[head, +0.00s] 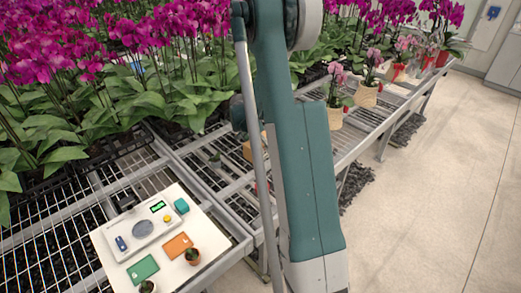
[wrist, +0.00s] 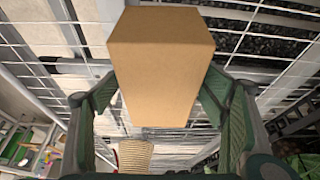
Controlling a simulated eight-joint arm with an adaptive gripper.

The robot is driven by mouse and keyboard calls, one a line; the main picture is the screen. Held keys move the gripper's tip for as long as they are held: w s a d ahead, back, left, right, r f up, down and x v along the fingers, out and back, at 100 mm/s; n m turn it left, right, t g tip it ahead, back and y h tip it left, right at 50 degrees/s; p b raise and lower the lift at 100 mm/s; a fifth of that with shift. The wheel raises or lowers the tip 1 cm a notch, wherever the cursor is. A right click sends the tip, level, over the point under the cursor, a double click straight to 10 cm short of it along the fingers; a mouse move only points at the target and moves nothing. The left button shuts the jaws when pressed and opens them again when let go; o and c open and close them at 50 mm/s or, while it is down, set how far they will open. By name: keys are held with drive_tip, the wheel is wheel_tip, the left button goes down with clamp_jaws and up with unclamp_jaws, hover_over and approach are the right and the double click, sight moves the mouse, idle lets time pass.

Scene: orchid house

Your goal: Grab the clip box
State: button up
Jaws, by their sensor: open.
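A plain tan cardboard box, which I take to be the clip box (wrist: 160,60), fills the upper middle of the wrist view. Its top and one long side face the camera, and I see no label on it. My gripper (wrist: 159,92) is open, with one green-padded finger on each side of the box. Whether the pads touch the box I cannot tell. In the head view a small tan part of the box (head: 248,150) shows on the wire bench at the left edge of my arm. My arm hides the rest of it, and my gripper's fingers cannot be made out there.
The wire-mesh bench (head: 205,190) carries dense magenta orchids (head: 100,50) at the left. A white board (head: 112,262) with a device, cards and small pots lies at the front left. Woven pots (head: 367,95) stand on the bench right of my arm. Bare floor (head: 430,200) is at the right.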

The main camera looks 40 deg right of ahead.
drive_tip(key=shift+x, duration=0.9)
drive_tip(key=c, duration=1.2)
drive_tip(key=shift+r, duration=0.15)
wheel_tip(320, 180, up, 10)
drive_tip(key=shift+f+p, duration=0.15)
drive_tip(key=shift+p, duration=0.75)
